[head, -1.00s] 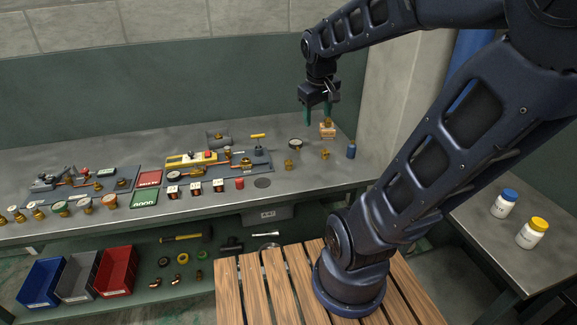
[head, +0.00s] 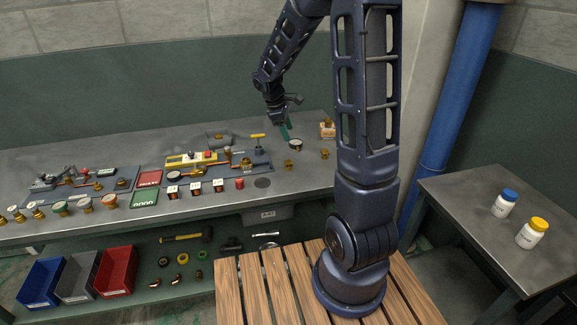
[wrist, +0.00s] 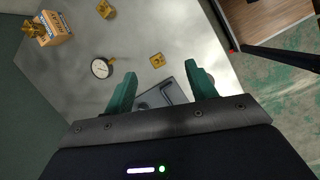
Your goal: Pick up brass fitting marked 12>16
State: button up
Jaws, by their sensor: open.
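Two small loose brass fittings stand on the metal workbench (head: 225,200). The nearer one (head: 289,163) is in front of the round gauge and shows in the wrist view (wrist: 157,60), just beyond the gap between my fingertips. The other fitting (head: 325,154) is farther right, at the top of the wrist view (wrist: 105,9). Their markings are too small to read, so I cannot tell which is 12>16. My gripper (head: 287,134), with green fingers, is open and empty above the bench near the gauge; its fingers also show in the wrist view (wrist: 161,72).
The round gauge (head: 295,145) and a labelled box (head: 327,130) with brass on top stand close by. A grey plate (wrist: 165,94) lies below my fingers. Yellow and grey equipment (head: 190,159) stands left. Two capped bottles (head: 503,204) (head: 532,233) are on the right table.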

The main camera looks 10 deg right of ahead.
aim_at(288, 160)
jog(key=w+a+f+n, duration=0.3)
jog(key=w+f, duration=0.2)
jog(key=f, duration=0.3)
jog(key=shift+n+g+h, duration=0.3)
jog(key=shift+h, duration=0.1)
jog(key=shift+s+x, duration=0.2)
jog(key=shift+x, duration=5.4)
jog(key=shift+d+r, duration=0.1)
jog(key=shift+d, duration=0.05)
jog(key=c, duration=1.1)
